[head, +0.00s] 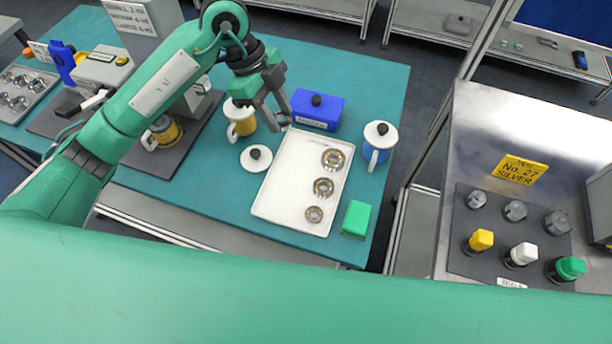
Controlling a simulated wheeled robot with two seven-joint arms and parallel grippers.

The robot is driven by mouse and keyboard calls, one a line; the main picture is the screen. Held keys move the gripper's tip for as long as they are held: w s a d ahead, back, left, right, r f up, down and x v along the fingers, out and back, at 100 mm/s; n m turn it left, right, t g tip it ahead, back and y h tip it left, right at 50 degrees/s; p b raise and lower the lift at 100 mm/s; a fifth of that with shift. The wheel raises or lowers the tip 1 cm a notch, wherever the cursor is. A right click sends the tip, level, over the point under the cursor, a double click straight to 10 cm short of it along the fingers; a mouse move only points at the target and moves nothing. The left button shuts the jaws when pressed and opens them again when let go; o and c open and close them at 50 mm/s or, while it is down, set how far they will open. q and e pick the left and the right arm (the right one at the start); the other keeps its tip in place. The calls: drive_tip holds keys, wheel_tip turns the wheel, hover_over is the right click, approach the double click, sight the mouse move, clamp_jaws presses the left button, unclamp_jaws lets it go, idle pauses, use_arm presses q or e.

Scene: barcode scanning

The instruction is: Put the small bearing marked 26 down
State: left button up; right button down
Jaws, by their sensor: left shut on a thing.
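My left gripper (275,125) is above the teal table, between the yellow mug and the blue box, beyond the far edge of the white tray (275,197). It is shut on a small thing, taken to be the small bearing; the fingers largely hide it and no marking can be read. Three metal bearings lie on the tray in a row along its right side: a large one (333,159), a middle one (323,187) and a small one (314,214). Numbers on them are too small to read. My right gripper is not in view.
A blue lidded box (318,112), a yellow mug (241,121), a white lid (256,158), a white-lidded mug (379,143) and a green block (356,219) surround the tray. The tray's left half is bare. A metal bench (500,135) with several coloured-top items stands at right.

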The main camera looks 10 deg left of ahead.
use_arm(q)
drive_tip(key=n, duration=0.2)
drive_tip(key=n+t, duration=0.1)
drive_tip(key=shift+d+r, duration=0.2)
drive_tip(key=shift+d, duration=0.05)
drive_tip(key=p, duration=0.5)
approach(291, 174)
drive_tip(key=shift+n, duration=0.3)
drive_tip(key=x, duration=0.5)
drive_tip(key=shift+s+d+f, duration=0.1)
drive_tip(key=shift+d, duration=0.15)
drive_tip(key=shift+f, duration=0.4)
drive_tip(key=shift+f, duration=0.1)
drive_tip(key=o, duration=1.1)
